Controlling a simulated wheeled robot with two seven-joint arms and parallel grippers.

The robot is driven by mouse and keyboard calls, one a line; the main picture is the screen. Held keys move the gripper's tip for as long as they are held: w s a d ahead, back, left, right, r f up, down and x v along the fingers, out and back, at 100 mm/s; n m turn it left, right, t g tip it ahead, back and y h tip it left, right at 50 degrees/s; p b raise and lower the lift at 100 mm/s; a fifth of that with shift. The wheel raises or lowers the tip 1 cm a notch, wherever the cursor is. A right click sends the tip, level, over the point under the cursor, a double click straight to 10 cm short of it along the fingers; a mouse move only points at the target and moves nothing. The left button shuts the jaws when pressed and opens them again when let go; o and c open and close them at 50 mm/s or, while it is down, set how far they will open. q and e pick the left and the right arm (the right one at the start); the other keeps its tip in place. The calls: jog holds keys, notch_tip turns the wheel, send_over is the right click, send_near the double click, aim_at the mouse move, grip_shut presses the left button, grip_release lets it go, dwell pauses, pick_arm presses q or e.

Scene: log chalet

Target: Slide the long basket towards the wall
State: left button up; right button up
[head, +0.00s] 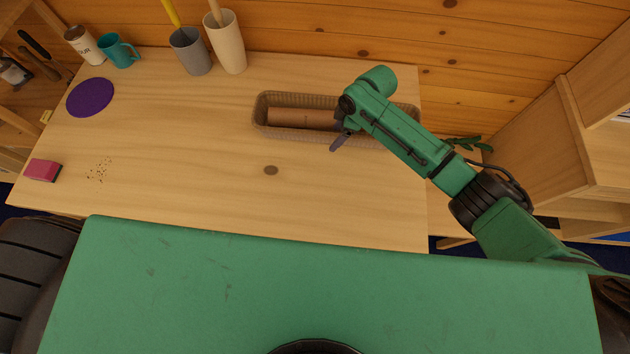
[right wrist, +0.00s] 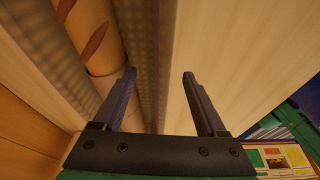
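The long basket (head: 285,134) is a narrow woven brown tray at the table's back right. A long brown loaf-like item (head: 300,117) lies in it. A strip of bare table separates the basket from the wooden wall (head: 350,40). My right gripper (head: 339,141) points down at the basket's near side, and its arm hides the basket's right part. In the right wrist view, its fingers (right wrist: 159,74) are open. The basket's side (right wrist: 138,45) shows beside and behind the left finger; I cannot tell whether they touch. My left gripper is out of view.
A grey cup (head: 191,52) and a taller pale cup (head: 226,45) with utensils stand left of the basket by the wall. A teal mug (head: 119,50), purple disc (head: 90,97) and pink block (head: 42,170) are farther left. The table's middle (head: 200,150) is clear.

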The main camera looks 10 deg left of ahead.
jog(key=shift+r, duration=0.15)
jog(key=shift+p+v, duration=1.1)
jog(key=shift+p, duration=0.05)
jog(key=shift+r, duration=0.3)
jog(key=v, duration=0.4)
jog(key=shift+d, duration=0.1)
